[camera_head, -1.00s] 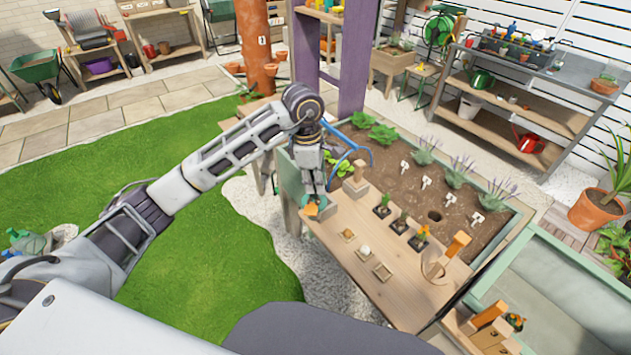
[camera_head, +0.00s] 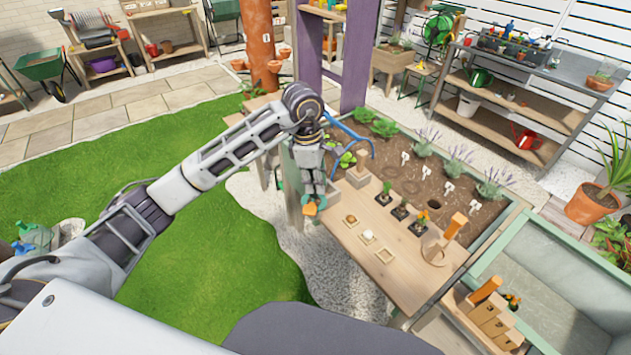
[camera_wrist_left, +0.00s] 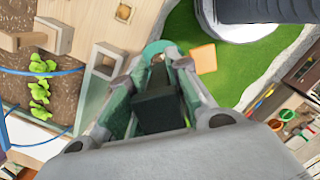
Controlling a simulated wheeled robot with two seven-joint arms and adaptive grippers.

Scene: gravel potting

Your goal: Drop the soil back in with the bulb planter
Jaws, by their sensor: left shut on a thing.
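My left gripper (camera_head: 313,193) is shut on a small tool with a teal curved part and an orange part (camera_head: 310,208); I take it for the bulb planter. It hangs off the near left corner of the wooden bench. In the left wrist view the fingers (camera_wrist_left: 160,95) close around a dark green block, with the teal arc (camera_wrist_left: 158,47) and orange piece (camera_wrist_left: 204,58) beyond it; the tool's lower end is hidden. The soil bed (camera_head: 412,187) lies beyond the bench, with a dark round hole (camera_head: 435,204). My right gripper is not in view.
The wooden bench (camera_head: 352,262) carries small square trays (camera_head: 368,237), several potted seedlings (camera_head: 401,212) and an orange-handled wooden piece (camera_head: 455,226). A blue hoop (camera_head: 368,140) curves close behind my left gripper. A green-framed bin (camera_head: 560,268) stands at right.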

